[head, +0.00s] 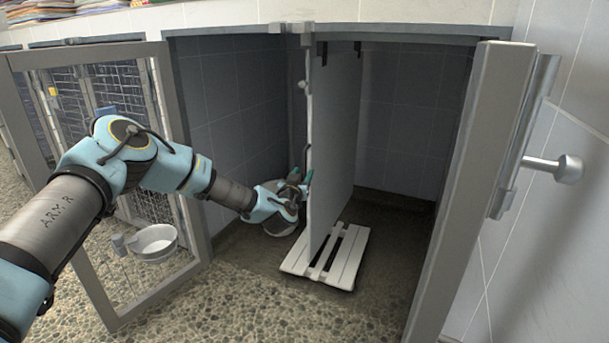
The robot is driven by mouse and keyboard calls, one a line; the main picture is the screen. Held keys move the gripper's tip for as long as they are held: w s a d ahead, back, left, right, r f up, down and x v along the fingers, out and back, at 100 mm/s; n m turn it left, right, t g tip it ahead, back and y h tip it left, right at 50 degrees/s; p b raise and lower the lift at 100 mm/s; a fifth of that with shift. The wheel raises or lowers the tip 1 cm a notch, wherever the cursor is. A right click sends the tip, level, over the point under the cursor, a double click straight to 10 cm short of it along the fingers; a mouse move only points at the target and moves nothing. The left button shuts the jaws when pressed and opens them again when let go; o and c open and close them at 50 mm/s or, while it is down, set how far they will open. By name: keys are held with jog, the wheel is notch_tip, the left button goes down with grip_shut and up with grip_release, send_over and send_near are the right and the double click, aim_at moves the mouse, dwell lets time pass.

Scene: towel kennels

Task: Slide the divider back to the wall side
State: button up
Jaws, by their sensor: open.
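The divider (336,140) is a grey upright panel hanging from the top rail inside the open kennel, about mid-width. It reaches down over a white slatted board (345,262) on the floor. A thin pale edge with a dark handle-like piece (307,150) runs along its near left side. My gripper (301,182) is at the left of the divider's lower half, close to that edge. Its fingers are open, with green tips. I cannot tell whether they touch the divider or surround the handle.
A pale round thing (280,222) is partly hidden behind my gripper. An open mesh door (180,215) with a metal bowl (155,241) stands at left. A thick post (465,180) with a knobbed bolt (566,169) stands at right.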

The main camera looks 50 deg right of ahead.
jog(key=shift+x, duration=1.45)
grip_shut()
dwell(0.4)
